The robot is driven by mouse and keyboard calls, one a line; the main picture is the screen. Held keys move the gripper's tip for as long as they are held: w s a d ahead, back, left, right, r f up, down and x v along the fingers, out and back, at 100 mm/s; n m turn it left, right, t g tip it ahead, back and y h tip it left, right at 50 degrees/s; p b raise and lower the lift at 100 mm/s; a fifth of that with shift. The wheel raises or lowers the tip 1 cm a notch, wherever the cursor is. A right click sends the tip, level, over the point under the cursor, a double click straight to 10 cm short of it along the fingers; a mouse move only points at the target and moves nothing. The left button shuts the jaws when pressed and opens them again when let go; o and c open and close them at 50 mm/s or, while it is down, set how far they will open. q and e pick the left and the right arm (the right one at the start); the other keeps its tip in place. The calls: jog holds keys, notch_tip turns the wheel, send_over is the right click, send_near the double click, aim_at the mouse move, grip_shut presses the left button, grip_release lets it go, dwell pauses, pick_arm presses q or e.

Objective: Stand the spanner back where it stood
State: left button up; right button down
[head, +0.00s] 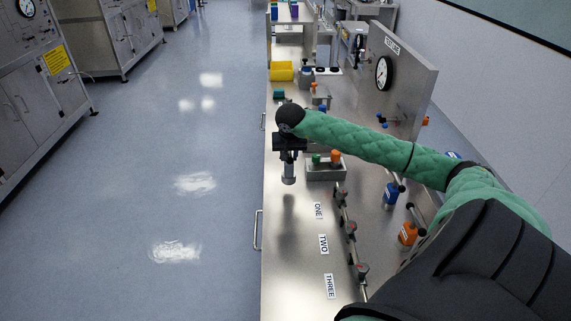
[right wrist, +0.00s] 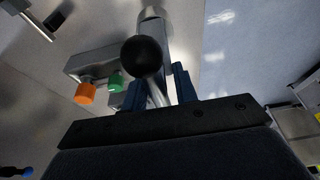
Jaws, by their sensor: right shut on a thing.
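The spanner (head: 288,176) is a short metal tool hanging below my right gripper (head: 289,153) in the head view. It looks roughly upright and above the bench top, with a dark shadow on the steel below it. In the right wrist view the blue fingers of my right gripper (right wrist: 158,92) are shut on the spanner's metal shaft (right wrist: 155,97). A black ball (right wrist: 142,55) covers part of the shaft there, and a wider metal end shows beyond it. My left gripper is not in view.
A grey box (head: 325,173) with green and orange knobs stands just right of the spanner. A pipe with several valves (head: 351,229) runs beside labels ONE, TWO and THREE. A gauge panel (head: 400,85) stands behind. The bench's left edge is close; its front-left top is clear.

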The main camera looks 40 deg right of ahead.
aim_at(286, 164)
jog(key=shift+w+a+f, duration=0.2)
jog(key=shift+w+f, duration=0.15)
jog(key=shift+w, duration=0.35)
jog(key=shift+f, duration=2.05)
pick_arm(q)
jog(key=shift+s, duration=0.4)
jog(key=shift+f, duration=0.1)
pick_arm(e)
jog(key=shift+f, duration=0.1)
jog(key=c, duration=1.1)
grip_release()
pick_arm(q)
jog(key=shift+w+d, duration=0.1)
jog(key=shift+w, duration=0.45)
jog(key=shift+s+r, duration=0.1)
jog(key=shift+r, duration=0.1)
